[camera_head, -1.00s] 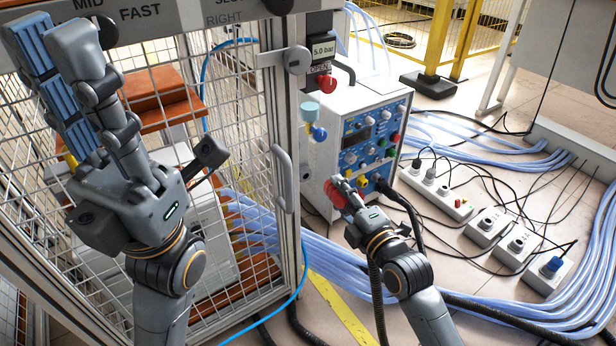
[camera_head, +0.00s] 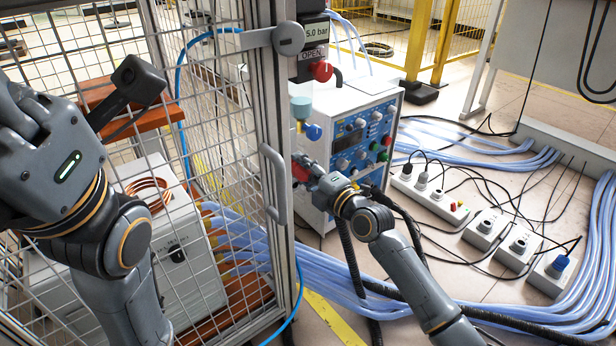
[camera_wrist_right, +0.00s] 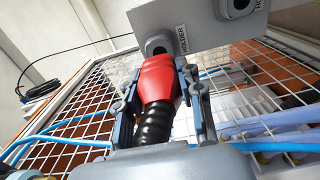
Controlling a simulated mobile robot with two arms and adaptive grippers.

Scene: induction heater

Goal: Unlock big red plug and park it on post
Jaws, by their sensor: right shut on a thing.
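The big red plug (camera_wrist_right: 158,80) has a black corrugated cable (camera_wrist_right: 155,125) at its rear. My right gripper (camera_wrist_right: 160,88) is shut on it, one finger on each side. In the head view, the plug (camera_head: 301,172) shows as a red patch at my right gripper (camera_head: 304,170), left of the heater's front. In the right wrist view, the plug's front end is close to a dark round opening in a grey plate (camera_wrist_right: 205,28) labelled HOLDER. I cannot tell whether it has entered. My left gripper (camera_head: 25,130) is at the left edge, its fingers mostly cut off.
The heater cabinet (camera_head: 372,140) with its knobs stands behind my right gripper. A mesh cage door (camera_head: 275,215) with a handle is to the left. Blue hoses (camera_head: 400,310) and power strips (camera_head: 430,190) cover the floor at right.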

